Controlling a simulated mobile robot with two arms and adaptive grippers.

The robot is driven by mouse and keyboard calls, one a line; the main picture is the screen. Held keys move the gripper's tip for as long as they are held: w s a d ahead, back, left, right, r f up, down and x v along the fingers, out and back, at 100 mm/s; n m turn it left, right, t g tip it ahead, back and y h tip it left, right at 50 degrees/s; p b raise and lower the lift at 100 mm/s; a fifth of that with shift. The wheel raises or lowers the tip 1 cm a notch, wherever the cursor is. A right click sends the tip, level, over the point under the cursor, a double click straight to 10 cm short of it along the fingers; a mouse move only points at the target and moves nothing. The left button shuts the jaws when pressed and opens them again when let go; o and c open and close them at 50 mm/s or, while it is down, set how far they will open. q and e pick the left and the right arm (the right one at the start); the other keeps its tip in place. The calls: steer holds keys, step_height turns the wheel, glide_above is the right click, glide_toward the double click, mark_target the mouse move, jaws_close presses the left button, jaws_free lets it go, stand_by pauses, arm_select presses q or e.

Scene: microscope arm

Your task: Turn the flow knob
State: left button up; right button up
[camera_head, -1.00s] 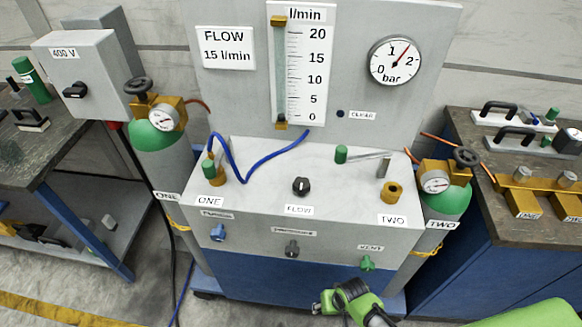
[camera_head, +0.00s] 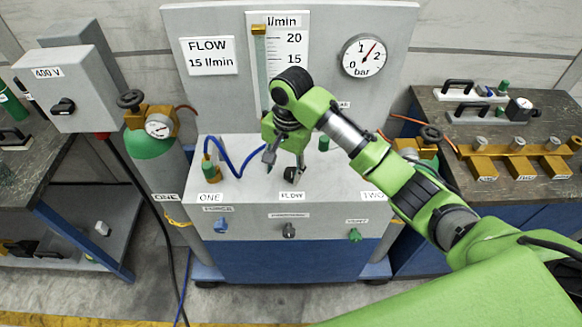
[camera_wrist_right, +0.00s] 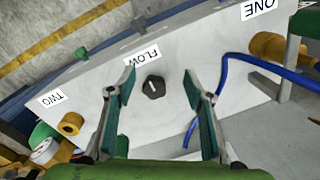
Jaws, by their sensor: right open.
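The flow knob is a small black knob with a white line, on the white top of the cabinet behind the FLOW label. In the right wrist view the flow knob (camera_wrist_right: 153,87) lies between and beyond the two open fingers of my right gripper (camera_wrist_right: 159,85), untouched. In the head view my right gripper (camera_head: 284,165) points down over the knob, which is mostly hidden behind the fingers. The FLOW label (camera_head: 292,196) shows just in front. My left gripper is not in view.
A blue hose (camera_head: 232,160) runs left of the knob from the ONE fitting. The upright panel with the flow scale (camera_head: 290,45) and the bar gauge (camera_head: 364,56) stands behind. Gas cylinders flank the cabinet, and a brass TWO fitting (camera_wrist_right: 71,123) shows in the wrist view.

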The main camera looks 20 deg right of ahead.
mark_target(291, 172)
steer(key=w+d+r+m+h, duration=0.1)
steer(key=w+d+r+m, duration=0.25)
steer(key=r, duration=0.55)
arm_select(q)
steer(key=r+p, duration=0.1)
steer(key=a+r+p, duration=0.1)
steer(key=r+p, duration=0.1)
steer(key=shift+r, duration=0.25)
arm_select(e)
step_height(291, 172, down, 14)
steer(key=shift+a, duration=0.15)
steer(key=c, duration=1.1)
